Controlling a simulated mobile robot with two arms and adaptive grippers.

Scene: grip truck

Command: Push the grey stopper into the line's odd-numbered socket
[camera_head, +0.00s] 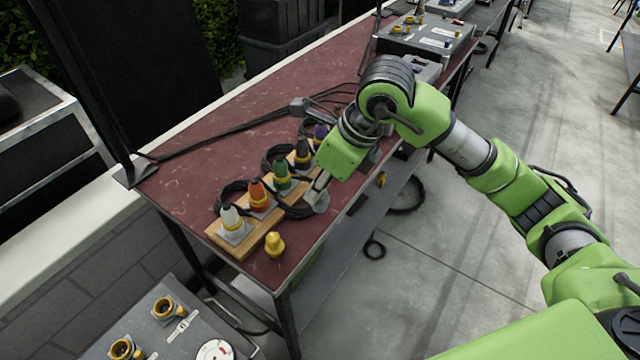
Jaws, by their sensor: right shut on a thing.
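My right gripper (321,185) is above the front edge of the dark red table. It points down and is shut on a small pale grey piece (318,201), apparently the grey stopper, partly hidden by the fingers. Left of it a wooden board (226,250) carries a line of sockets with coloured plugs: white (231,217), orange (257,193), green (282,174), dark grey (302,152) and purple (320,133). The held piece is beside the board, to the right of the green and orange ones. Socket numbers are too small to read. My left gripper is out of view.
A loose yellow piece (275,244) stands on the table (195,160) near the board's front end. Black cables (230,143) loop behind and around the sockets. Grey boxes with yellow fittings stand at the table's far end (425,36) and lower left (150,338).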

